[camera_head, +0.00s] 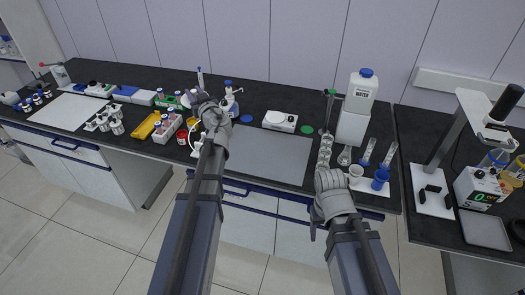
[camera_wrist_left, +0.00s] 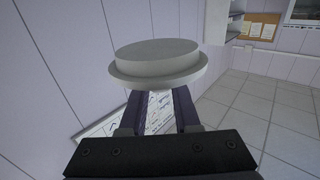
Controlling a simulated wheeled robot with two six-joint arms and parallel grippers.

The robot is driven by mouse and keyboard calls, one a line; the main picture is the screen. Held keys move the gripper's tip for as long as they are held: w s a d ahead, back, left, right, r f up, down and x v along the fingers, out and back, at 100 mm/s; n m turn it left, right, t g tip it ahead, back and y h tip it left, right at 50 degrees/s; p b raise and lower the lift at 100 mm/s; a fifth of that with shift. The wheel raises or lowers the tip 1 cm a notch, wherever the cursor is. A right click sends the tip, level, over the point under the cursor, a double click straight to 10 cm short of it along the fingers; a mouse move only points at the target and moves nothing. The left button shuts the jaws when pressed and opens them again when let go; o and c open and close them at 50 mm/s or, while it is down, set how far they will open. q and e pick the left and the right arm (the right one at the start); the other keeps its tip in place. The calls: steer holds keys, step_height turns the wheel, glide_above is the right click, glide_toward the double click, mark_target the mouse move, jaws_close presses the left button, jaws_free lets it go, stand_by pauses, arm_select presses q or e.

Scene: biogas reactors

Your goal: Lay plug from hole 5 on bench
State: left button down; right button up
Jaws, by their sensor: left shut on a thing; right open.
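A light grey, round, flanged plug (camera_wrist_left: 157,62) is held between the fingers of my left gripper (camera_wrist_left: 158,110) in the left wrist view. In the head view my left gripper (camera_head: 203,100) is over the bench (camera_head: 262,98), beside a bottle with a blue top, and the plug cannot be made out clearly there. My right gripper (camera_head: 328,176) is open at the front of the bench, near the glassware; its fingertips are hard to see. Hole 5 cannot be identified in these views.
A bare grey mat (camera_head: 270,152) lies between my arms. A white stirrer (camera_head: 280,121) stands behind it. A white water container (camera_head: 357,108), flasks and blue cups (camera_head: 380,178) stand at the right. Racks and a yellow tray (camera_head: 148,125) are at the left.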

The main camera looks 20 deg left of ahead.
arm_select(q)
steer(key=w+d+f+m+t+h+b, duration=0.3)
steer(key=w+d+f+h+b, duration=0.15)
steer(key=d+f+b, duration=0.8)
steer(key=m+t+h+b, duration=0.2)
steer(key=m+h+b, duration=0.25)
steer(key=b, duration=0.45)
glide_above(267, 162)
step_height(267, 162, down, 10)
steer(key=shift+d+r+n, duration=0.15)
steer(key=shift+r+n, duration=0.1)
steer(key=shift+n, duration=0.2)
step_height(267, 162, down, 10)
steer(key=b, duration=0.9)
steer(key=shift+s+b, duration=0.1)
steer(key=shift+b, duration=0.25)
steer(key=shift+f, duration=0.2)
steer(key=c, duration=0.6)
jaws_free()
steer(key=shift+r, duration=0.1)
steer(key=shift+c, duration=0.2)
